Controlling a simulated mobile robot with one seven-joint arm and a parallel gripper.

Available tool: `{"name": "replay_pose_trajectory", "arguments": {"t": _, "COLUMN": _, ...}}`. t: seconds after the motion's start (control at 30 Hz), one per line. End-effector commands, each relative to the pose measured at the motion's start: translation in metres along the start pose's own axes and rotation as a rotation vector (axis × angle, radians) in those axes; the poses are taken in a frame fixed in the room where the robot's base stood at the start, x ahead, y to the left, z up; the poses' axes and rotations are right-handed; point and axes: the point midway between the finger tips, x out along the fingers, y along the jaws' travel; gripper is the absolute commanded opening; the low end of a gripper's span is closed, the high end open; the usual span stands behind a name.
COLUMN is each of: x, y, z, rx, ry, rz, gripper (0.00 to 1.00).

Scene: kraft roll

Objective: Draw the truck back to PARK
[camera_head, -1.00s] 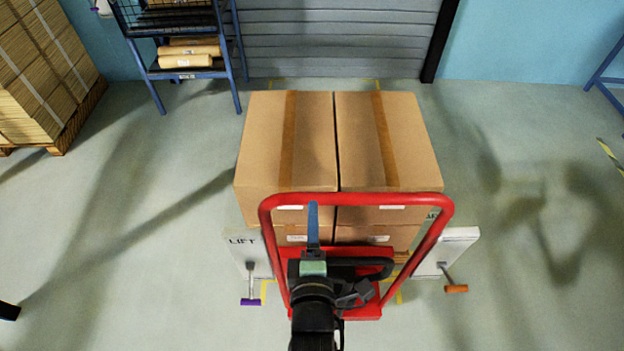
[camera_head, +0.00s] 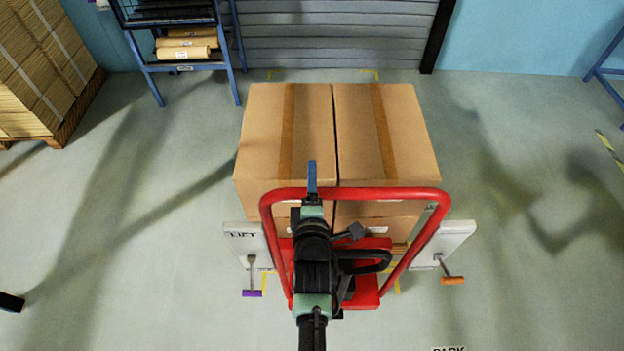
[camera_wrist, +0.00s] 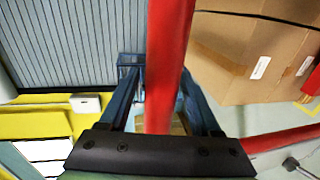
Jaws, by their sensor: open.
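The truck has a red tubular handle frame (camera_head: 390,195) and a red base (camera_head: 366,290). It stands at the middle of the head view against stacked brown cartons (camera_head: 385,130). My gripper (camera_head: 311,178) is open at the handle's top bar, left of its middle. In the wrist view my open fingers (camera_wrist: 165,105) stand on either side of a red bar (camera_wrist: 168,60). I cannot tell whether they touch it. A PARK marking (camera_head: 449,349) shows at the bottom edge, mostly cut off. My arm hides part of the truck.
A white plate marked LIFT (camera_head: 245,238) has a purple-handled lever (camera_head: 251,292). Another white plate (camera_head: 452,236) has an orange-handled lever (camera_head: 452,280). A blue rack (camera_head: 228,65) and a strapped stack on a pallet (camera_head: 35,80) stand at the back left. The floor at right is open.

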Motion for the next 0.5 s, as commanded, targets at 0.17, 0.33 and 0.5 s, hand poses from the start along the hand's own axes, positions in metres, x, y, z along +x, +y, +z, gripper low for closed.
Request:
{"name": "replay_pose_trajectory", "arguments": {"t": 0.17, "x": -0.0001, "y": 0.0001, "z": 0.0000, "rx": 0.000, "ry": 0.000, "rz": 0.000, "gripper": 0.48}}
{"name": "replay_pose_trajectory", "arguments": {"t": 0.33, "x": -0.0002, "y": 0.0001, "z": 0.0001, "rx": 0.000, "ry": 0.000, "rz": 0.000, "gripper": 0.18}}
{"name": "replay_pose_trajectory", "arguments": {"t": 0.5, "x": -0.0003, "y": 0.0001, "z": 0.0000, "rx": 0.000, "ry": 0.000, "rz": 0.000, "gripper": 0.00}}
